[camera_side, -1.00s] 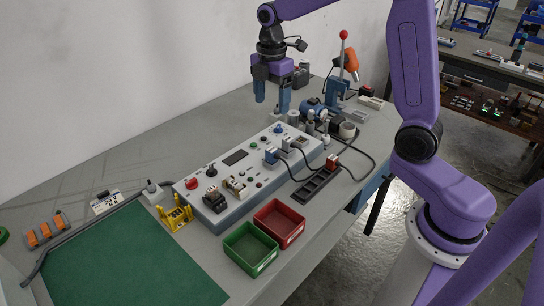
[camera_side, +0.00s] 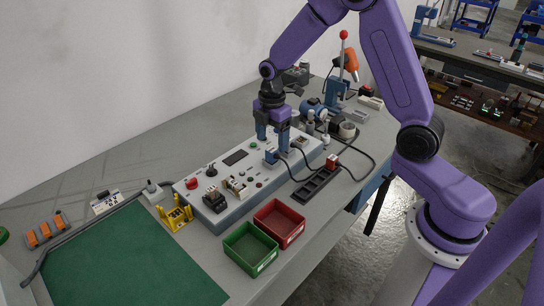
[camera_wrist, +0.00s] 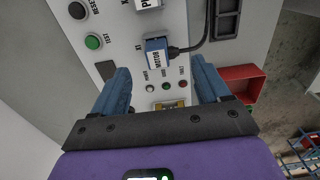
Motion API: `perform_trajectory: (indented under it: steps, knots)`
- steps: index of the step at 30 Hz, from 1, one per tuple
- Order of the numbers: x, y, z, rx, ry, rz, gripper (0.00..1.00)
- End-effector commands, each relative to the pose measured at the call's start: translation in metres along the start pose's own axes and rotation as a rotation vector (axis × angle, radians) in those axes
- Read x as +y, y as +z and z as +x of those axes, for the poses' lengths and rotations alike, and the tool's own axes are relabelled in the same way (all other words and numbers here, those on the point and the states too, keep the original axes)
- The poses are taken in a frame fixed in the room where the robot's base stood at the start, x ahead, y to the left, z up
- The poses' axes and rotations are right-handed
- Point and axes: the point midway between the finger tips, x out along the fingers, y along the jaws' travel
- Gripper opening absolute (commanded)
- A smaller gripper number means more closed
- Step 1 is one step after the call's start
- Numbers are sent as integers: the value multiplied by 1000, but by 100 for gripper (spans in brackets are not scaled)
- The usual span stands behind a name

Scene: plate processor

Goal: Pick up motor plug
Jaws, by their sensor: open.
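The motor plug (camera_wrist: 157,56) is a blue and white block marked MOTOR, with a black cable leaving its side. It sits on the grey control panel (camera_wrist: 120,38), and in the side view it shows as a small blue block (camera_side: 271,157). My gripper (camera_side: 273,144) is open and points down over the panel, just above and behind the plug. In the wrist view the blue fingers (camera_wrist: 161,70) stand apart on either side of the plug's line, with the plug ahead of their tips. Nothing is between the fingers.
A second plug (camera_wrist: 148,4) with a white label sits near the motor plug. Its cable and a black slotted tray (camera_side: 315,186) lie to the right. Red (camera_side: 279,224) and green (camera_side: 249,249) bins stand in front. Buttons and a tall-handled press (camera_side: 344,75) are nearby.

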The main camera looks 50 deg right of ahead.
Motion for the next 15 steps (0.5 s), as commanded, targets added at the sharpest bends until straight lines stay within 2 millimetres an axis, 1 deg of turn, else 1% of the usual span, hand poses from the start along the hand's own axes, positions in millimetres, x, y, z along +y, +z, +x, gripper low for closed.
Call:
perform_trajectory:
  steps: [9,12,15]
  knots:
    - [-4,3,41,-1,-4,1,76]
    - [-4,2,48,-1,-2,1,76]
    - [-4,2,50,-1,0,1,76]
